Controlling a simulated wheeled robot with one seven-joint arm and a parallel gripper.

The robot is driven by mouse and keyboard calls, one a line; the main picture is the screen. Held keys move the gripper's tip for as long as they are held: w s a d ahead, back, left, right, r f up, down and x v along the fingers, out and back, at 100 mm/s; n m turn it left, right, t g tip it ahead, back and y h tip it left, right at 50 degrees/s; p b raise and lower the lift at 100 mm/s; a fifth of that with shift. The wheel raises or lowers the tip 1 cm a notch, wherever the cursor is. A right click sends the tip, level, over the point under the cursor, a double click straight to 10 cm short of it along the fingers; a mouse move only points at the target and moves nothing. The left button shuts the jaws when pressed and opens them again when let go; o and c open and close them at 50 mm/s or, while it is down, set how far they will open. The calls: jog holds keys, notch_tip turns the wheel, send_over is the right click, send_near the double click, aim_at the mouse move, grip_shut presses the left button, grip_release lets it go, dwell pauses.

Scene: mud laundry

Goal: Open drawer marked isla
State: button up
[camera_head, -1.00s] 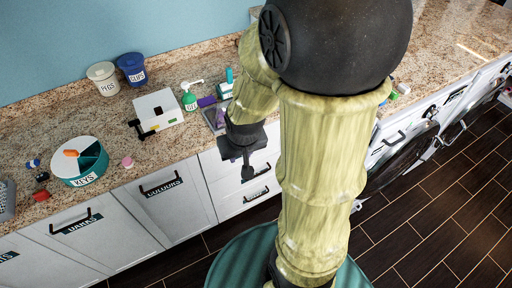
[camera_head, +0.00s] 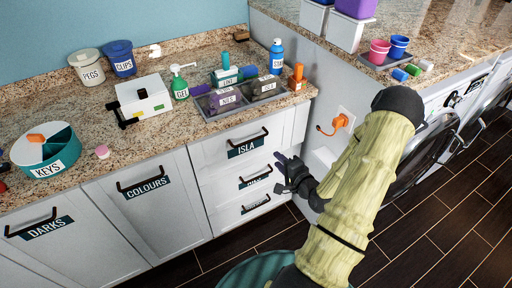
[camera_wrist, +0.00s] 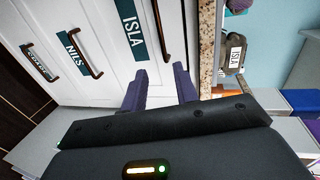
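The drawer marked ISLA (camera_head: 215,151) is the top one of a white stack under the granite counter. It looks shut, with its front flush. Its dark bar handle (camera_head: 248,138) sits above a teal ISLA label (camera_head: 247,147). In the wrist view the drawer is turned sideways, with the label (camera_wrist: 131,28) and the handle (camera_wrist: 158,22) beyond my fingers. My gripper (camera_head: 281,166) is in front of the stack's right side, lower than the ISLA handle. In the wrist view my gripper (camera_wrist: 160,88) has its two purple fingers apart with nothing between them, and it is not touching the handle.
COLOURS (camera_head: 150,205) and DARKS (camera_head: 60,245) cabinets stand left. A wall socket with orange plug (camera_head: 341,122) is right.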

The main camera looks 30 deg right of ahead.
aim_at(256, 138)
jog(key=shift+d, duration=0.1)
dwell(0.3)
jog(key=p+x, duration=0.1)
jog(key=x, duration=1.6)
jog(key=shift+w+r, duration=0.15)
jog(key=shift+w, duration=0.05)
grip_shut()
